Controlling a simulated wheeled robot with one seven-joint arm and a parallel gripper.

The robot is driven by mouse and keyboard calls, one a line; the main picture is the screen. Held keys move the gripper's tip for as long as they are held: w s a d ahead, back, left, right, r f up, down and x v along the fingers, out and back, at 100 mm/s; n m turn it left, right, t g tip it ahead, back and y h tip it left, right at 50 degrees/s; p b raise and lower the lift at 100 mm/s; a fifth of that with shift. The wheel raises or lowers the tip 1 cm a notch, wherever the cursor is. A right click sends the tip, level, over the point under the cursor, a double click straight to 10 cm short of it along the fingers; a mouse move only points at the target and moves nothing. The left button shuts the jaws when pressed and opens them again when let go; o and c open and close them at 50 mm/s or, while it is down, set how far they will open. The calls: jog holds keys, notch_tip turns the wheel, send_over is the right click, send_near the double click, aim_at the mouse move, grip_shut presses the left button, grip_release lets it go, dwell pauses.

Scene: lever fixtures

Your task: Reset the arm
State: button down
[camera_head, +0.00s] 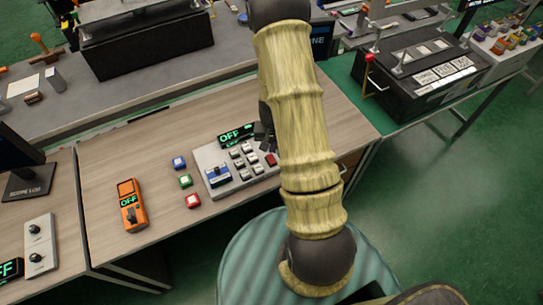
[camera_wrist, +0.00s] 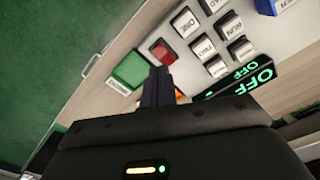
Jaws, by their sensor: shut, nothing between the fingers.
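My gripper (camera_wrist: 160,72) shows in the wrist view with its dark fingers together and nothing between them. It is over the table beside a control panel (camera_head: 213,157). In the head view, my arm crosses the middle and hides part of that panel; a dark piece of my gripper (camera_head: 263,135) shows at its left edge. In the wrist view, a red key (camera_wrist: 162,52) and a green block (camera_wrist: 130,69) lie close to the fingertips. I cannot tell whether the fingers touch anything.
Blue (camera_head: 178,162), green (camera_head: 185,181) and red (camera_head: 193,201) buttons stand left of the panel. An orange device (camera_head: 131,206) reading OFF lies further left. A black lever machine (camera_head: 420,75) stands on the right table. Bare wood (camera_head: 110,158) lies at the table's left.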

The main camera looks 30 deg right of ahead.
jog(key=shift+r, duration=0.35)
dwell(0.3)
jog(key=s+a+r+n+t, duration=0.1)
jog(key=s+a+r+n, duration=0.2)
jog(key=r, duration=0.7)
jog(key=s+a+r+n+t, duration=0.1)
jog(key=s+a+r+n, duration=0.2)
jog(key=s+a+r, duration=0.4)
notch_tip(320, 180, up, 4)
jog(key=shift+a+r+t, duration=0.2)
jog(key=shift+a+t, duration=0.1)
jog(key=shift+a, duration=0.1)
jog(key=shift+w, duration=0.1)
